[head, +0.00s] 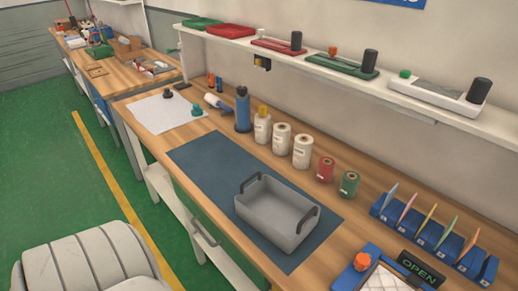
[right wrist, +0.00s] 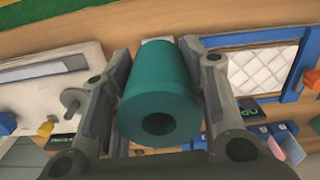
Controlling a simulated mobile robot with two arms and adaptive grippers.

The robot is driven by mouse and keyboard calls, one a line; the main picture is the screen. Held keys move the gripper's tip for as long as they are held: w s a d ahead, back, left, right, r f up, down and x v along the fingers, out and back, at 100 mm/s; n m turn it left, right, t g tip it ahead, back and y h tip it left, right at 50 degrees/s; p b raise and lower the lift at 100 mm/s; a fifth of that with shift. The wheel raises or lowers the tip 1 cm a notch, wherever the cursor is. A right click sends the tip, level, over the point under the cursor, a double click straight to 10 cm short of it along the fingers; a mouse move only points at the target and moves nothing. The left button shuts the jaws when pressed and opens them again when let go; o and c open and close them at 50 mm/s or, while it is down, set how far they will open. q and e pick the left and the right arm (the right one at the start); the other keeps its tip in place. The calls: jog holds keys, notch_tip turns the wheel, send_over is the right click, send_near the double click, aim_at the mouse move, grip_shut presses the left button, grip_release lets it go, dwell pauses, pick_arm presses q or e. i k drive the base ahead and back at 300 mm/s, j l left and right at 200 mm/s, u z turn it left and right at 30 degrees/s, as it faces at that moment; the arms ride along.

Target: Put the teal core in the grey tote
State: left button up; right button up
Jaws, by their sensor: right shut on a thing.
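The teal core (right wrist: 160,95) is a hollow cylinder, its open end with a dark hole facing the right wrist camera. My right gripper (right wrist: 160,75) is shut on it, with one finger on each side. The grey tote (head: 275,214) stands on the dark blue mat on the bench in the head view. It has two dark handles and its visible inside looks empty. Neither gripper shows in the head view, and my left gripper is in neither view.
Several spools and bottles (head: 302,152) line the back of the bench, with a blue divider rack (head: 435,238) at the right. A blue-framed tray (head: 375,281) is nearest the front. The blue mat (head: 205,165) is clear left of the tote. A shelf (head: 300,55) runs above.

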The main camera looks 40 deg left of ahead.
aim_at(276, 218)
jog(key=j+u, duration=0.2)
jog(key=u, duration=0.15)
jog(key=j+u, duration=0.15)
jog(key=u, duration=0.2)
jog(key=i+j+u, duration=0.15)
jog(key=u, duration=0.2)
jog(key=i+j, duration=0.3)
jog(key=j, duration=0.2)
